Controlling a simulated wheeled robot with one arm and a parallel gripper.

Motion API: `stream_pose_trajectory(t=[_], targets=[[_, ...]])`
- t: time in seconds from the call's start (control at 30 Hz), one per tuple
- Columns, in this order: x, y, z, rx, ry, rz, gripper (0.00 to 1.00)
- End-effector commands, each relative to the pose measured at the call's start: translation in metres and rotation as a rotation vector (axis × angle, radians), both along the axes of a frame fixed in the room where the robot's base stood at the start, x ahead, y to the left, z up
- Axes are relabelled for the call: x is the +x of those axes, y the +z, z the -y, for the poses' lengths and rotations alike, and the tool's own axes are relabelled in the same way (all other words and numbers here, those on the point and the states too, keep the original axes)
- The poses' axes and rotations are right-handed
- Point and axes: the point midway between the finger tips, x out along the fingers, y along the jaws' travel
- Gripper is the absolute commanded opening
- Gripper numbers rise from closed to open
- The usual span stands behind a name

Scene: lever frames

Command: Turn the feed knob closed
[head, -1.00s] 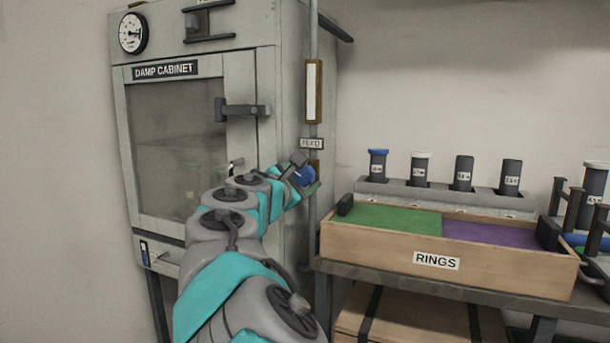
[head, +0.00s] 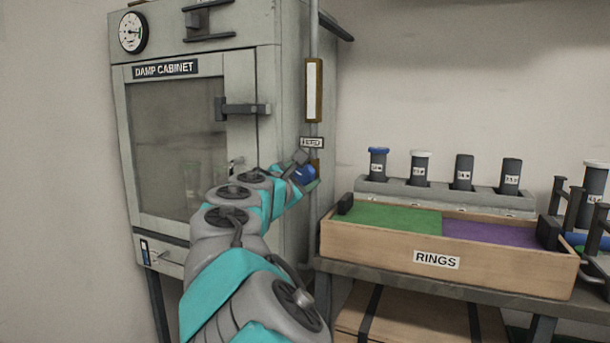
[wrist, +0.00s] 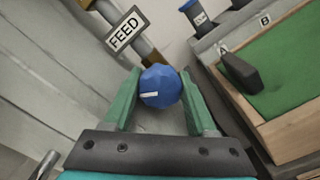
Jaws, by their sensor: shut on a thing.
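The feed knob (wrist: 161,86) is blue and faceted, with a white mark on its face. In the wrist view it sits between the two green fingers of my gripper (wrist: 160,98), which are shut on it. The knob also shows in the head view (head: 304,175), on the pipe at the right side of the damp cabinet (head: 245,165). My gripper (head: 304,183) partly hides it there. A FEED label (wrist: 128,32) is fixed just above the knob. The white mark lies nearly level in the wrist view.
A wooden RINGS tray (head: 380,252) with green and purple sections stands on a bench to the right. Behind it a grey rack (head: 390,188) holds several dark bottles. The cabinet door handle (head: 240,110) juts out to the left of the pipe.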

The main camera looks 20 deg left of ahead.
Motion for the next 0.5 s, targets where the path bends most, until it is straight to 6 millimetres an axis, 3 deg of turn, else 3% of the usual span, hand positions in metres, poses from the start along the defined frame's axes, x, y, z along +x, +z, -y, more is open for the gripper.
stream_pose_trajectory(t=[0.27, 0.5], targets=[[0.0004, -0.0018, 0.0003, 0.033, -0.001, 0.002, 0.02], [0.0002, -0.003, -0.0004, 0.162, 0.001, 0.013, 0.02]])
